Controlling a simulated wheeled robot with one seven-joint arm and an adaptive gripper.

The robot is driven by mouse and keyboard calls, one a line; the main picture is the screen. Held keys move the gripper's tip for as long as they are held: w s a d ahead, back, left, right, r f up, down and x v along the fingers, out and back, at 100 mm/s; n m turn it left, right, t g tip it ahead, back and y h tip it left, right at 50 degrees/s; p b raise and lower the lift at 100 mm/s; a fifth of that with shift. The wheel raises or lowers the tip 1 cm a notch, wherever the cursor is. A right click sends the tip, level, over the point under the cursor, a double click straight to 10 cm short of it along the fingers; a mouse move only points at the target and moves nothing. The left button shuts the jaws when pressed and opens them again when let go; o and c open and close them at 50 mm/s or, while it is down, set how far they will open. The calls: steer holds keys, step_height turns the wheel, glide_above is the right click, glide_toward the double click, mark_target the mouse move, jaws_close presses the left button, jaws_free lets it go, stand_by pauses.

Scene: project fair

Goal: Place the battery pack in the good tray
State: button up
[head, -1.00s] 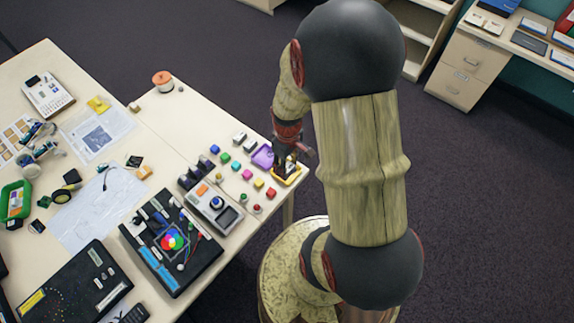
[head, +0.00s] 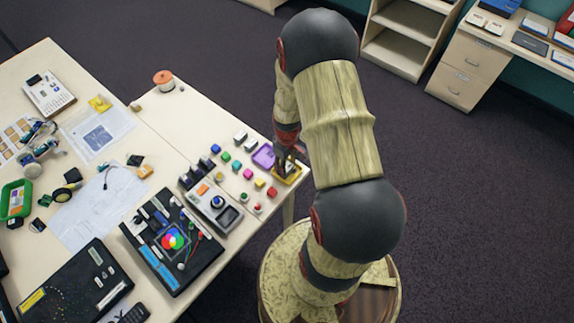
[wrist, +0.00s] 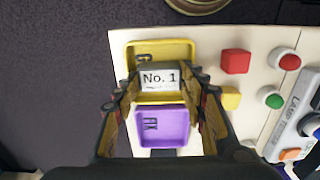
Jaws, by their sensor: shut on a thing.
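The battery pack (wrist: 160,80) is a grey block with a white label reading "No. 1". My gripper (wrist: 160,90) is shut on it, with a finger on each side; it also shows in the head view (head: 286,166). The good tray (wrist: 134,55) is yellow, with a "G" visible and the rest of its word hidden behind the pack. The pack overlaps the near part of this tray in the wrist view. I cannot tell whether it touches the tray floor. In the head view, the yellow tray (head: 294,178) sits at the table corner, partly hidden by my gripper.
A purple tray (wrist: 160,128) marked "FIX" adjoins the yellow tray. Coloured blocks, such as a red one (wrist: 236,61), and round buttons lie beside the trays. The table edge is close to the yellow tray.

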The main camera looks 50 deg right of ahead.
steer(key=shift+f, duration=0.15)
steer(key=o, duration=1.2)
step_height(320, 180, up, 12)
step_height(320, 180, up, 10)
steer(key=f+t, duration=0.1)
glide_above(287, 167)
steer(key=w+a, duration=0.2)
steer(key=a, duration=0.3)
steer(key=s+a+r+t, duration=0.1)
steer(key=s+a+r, duration=0.2)
steer(key=a+r, duration=0.3)
steer(key=s+a+r+t, duration=0.2)
steer(key=s+a+r, duration=0.1)
steer(key=a+r, duration=0.3)
steer(key=s+a+r+m+t, duration=0.1)
steer(key=s+a+r, duration=0.2)
steer(key=a+r, duration=0.3)
steer(key=shift+s+r+t, duration=0.15)
steer(key=shift+s+r, duration=0.05)
steer(key=shift+r, duration=0.45)
steer(key=shift+s+r+t, duration=0.15)
steer(key=shift+s+r, duration=0.05)
steer(key=shift+r, duration=0.4)
